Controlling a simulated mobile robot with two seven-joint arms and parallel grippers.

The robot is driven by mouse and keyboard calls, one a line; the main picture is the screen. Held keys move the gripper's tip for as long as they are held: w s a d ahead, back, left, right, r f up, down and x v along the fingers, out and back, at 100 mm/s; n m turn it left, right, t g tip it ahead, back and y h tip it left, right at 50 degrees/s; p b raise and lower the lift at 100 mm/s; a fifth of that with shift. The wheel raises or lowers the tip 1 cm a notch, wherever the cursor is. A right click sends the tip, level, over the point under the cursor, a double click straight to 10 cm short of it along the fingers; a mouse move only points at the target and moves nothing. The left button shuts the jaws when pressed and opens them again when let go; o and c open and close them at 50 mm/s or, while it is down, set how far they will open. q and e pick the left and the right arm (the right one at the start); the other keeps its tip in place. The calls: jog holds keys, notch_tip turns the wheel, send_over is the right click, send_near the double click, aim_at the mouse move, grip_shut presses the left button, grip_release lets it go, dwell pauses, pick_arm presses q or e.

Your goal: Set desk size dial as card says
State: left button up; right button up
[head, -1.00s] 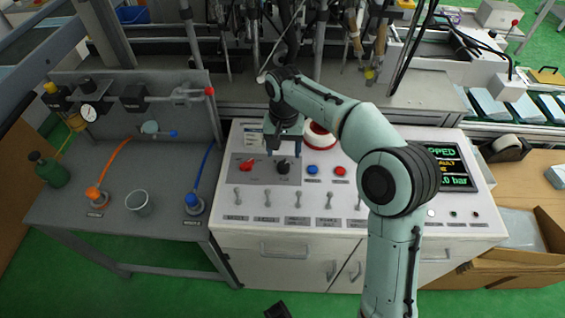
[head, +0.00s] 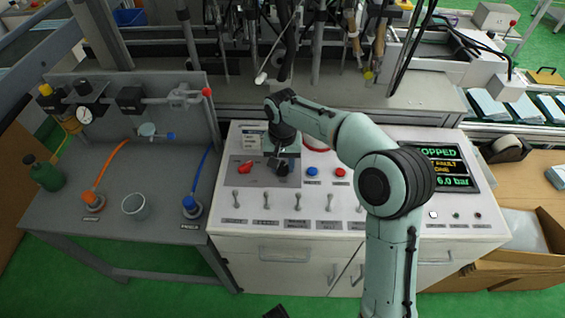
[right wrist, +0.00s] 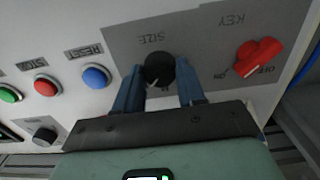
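The black size dial (right wrist: 160,68) sits on a grey plate marked SIZE on the white desk. A small white pointer mark shows at its lower left in the right wrist view. My right gripper (right wrist: 160,72) has its blue fingers on either side of the dial, close against it with no clear gap. In the head view, my right gripper (head: 282,163) reaches down onto the dial and partly hides it. A small printed card (head: 250,139) lies on the desk behind the plate; its text is too small to read. My left gripper is not in view.
A red key switch (right wrist: 259,54) is beside the dial. Blue (head: 312,171) and red (head: 340,172) buttons are on the dial's other side. Toggle levers (head: 267,201) line the front. A screen (head: 442,168) reads STOPPED, FAULT and 6.0 bar. A pipe bench (head: 75,222) stands left.

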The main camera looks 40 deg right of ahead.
aim_at(283, 166)
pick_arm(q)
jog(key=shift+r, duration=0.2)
pick_arm(e)
jog(key=n+p, duration=0.3)
jog(key=shift+r+n, duration=0.2)
jog(key=shift+n, duration=0.1)
jog(key=n+p, duration=0.3)
jog(key=n, duration=0.2)
jog(key=n+p, duration=0.2)
jog(key=n, duration=0.3)
jog(key=shift+w, duration=0.1)
pick_arm(q)
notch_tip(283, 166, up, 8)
jog(key=p, duration=0.1)
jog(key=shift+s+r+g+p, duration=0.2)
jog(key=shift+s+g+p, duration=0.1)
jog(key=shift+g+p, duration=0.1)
pick_arm(e)
jog(key=n, duration=0.4)
jog(key=shift+f+n, duration=0.1)
jog(key=shift+n, duration=0.2)
jog(key=o, duration=1.1)
jog(key=shift+c, duration=0.2)
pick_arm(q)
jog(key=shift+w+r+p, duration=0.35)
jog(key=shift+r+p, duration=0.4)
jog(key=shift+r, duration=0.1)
pick_arm(e)
notch_tip(283, 166, up, 13)
jog(key=shift+r, duration=0.2)
